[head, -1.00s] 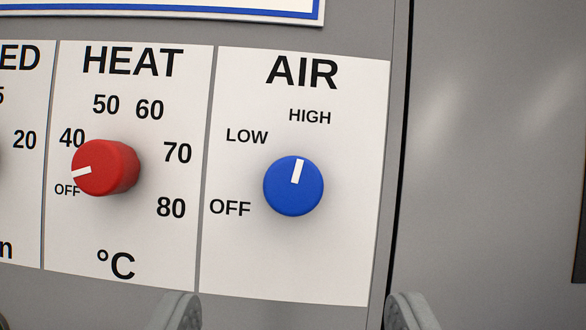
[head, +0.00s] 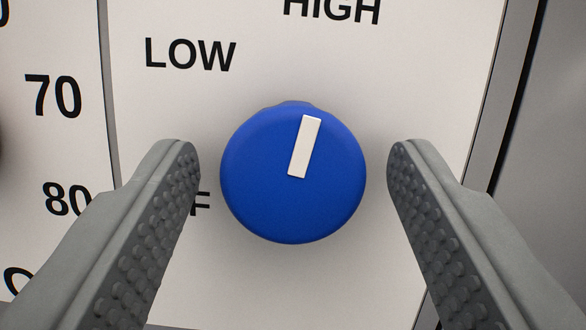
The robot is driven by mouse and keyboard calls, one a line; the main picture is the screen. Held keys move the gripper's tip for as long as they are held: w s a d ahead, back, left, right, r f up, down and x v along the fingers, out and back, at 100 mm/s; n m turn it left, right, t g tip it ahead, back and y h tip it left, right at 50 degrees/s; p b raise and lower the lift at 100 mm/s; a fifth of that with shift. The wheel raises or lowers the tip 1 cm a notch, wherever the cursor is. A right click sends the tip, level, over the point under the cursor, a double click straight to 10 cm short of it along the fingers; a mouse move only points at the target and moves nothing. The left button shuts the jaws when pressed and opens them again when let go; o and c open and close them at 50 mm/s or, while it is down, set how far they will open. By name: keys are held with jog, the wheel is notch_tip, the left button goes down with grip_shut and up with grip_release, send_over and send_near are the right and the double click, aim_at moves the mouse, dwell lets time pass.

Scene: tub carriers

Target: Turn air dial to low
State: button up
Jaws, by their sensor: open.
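The blue air dial (head: 265,190) is in the middle of the head view, on a white panel. Its white pointer (head: 305,147) points up and slightly right, toward the HIGH label (head: 332,10). The LOW label (head: 190,55) is up and left of the dial. The OFF label is mostly hidden behind the left finger. My gripper (head: 293,165) is open, with one finger on each side of the dial. A gap shows between each finger and the dial.
The heat panel with its 70 (head: 53,97) and 80 (head: 67,199) marks lies at the left. A grey surface (head: 555,150) is at the right, past the white panel's edge.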

jog(key=c, duration=1)
jog(key=shift+n, duration=0.3)
jog(key=n+y, duration=0.1)
jog(key=n, duration=0.1)
jog(key=n+y, duration=0.1)
jog(key=n, duration=0.2)
jog(key=shift+d+r+n+g, duration=0.1)
jog(key=shift+d+n+g, duration=0.1)
jog(key=shift+n+g, duration=0.15)
jog(key=n+g, duration=0.1)
jog(key=n, duration=0.2)
jog(key=n+g+y, duration=0.1)
jog(key=n, duration=0.3)
jog(key=shift+w+d+r+y, duration=0.1)
jog(key=shift+y, duration=0.2)
